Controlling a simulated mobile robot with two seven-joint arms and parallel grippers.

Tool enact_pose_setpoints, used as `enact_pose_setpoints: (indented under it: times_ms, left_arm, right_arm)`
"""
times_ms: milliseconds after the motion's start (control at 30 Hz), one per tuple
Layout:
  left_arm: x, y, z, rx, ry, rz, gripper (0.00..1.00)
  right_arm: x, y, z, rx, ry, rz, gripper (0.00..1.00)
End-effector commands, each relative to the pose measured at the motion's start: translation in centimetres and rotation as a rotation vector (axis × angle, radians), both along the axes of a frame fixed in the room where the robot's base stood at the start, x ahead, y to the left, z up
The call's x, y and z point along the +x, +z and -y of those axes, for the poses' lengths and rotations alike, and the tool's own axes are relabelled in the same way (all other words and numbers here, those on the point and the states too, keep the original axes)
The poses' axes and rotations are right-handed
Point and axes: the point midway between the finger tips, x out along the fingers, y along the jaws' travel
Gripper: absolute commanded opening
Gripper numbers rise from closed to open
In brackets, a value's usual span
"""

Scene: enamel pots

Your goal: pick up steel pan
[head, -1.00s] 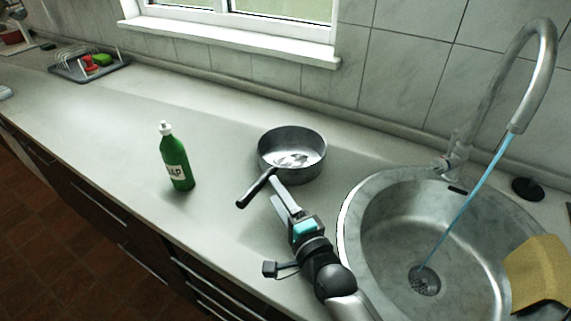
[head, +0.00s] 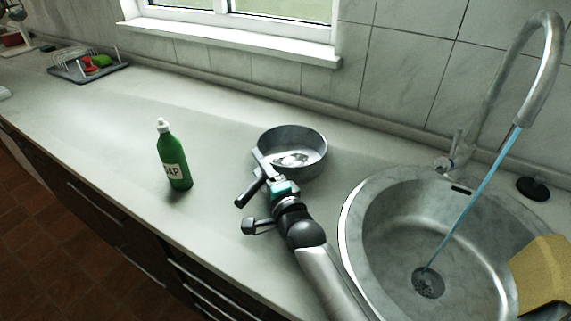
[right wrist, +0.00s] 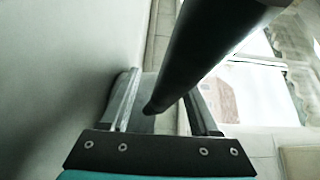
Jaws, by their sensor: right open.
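The steel pan (head: 307,142) stands upright on the counter, left of the sink, with its dark handle (head: 243,200) pointing toward the lower left. My right gripper (head: 262,162) is over the handle, close to the pan's near-left wall, and hides part of the handle. In the right wrist view the dark handle (right wrist: 205,55) runs from the top right down to the space between the two open fingers (right wrist: 160,105). I cannot tell whether a finger touches it. My left gripper is not in view.
A green soap bottle (head: 174,160) stands left of the pan. The round sink (head: 352,205) with a running tap (head: 543,75) is to the right, a yellow cloth-like thing (head: 541,275) at its edge. A dish rack (head: 88,66) sits far left. The counter between rack and bottle is clear.

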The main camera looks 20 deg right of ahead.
Motion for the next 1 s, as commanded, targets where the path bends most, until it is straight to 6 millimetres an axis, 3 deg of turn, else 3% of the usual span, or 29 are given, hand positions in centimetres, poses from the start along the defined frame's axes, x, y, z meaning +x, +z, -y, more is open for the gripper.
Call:
enact_pose_setpoints:
  times_ms: [233, 800, 1000]
  left_arm:
    - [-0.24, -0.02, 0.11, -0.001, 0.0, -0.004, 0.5]
    - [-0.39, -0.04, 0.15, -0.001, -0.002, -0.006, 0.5]
    - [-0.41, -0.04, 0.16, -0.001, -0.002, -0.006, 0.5]
  right_arm:
    - [0.12, 0.04, -0.01, -0.001, 0.0, 0.0, 0.62]
    - [0.09, 0.04, 0.0, -0.002, 0.0, 0.0, 0.0]
    - [0.09, 0.04, 0.01, -0.002, 0.0, 0.0, 0.0]
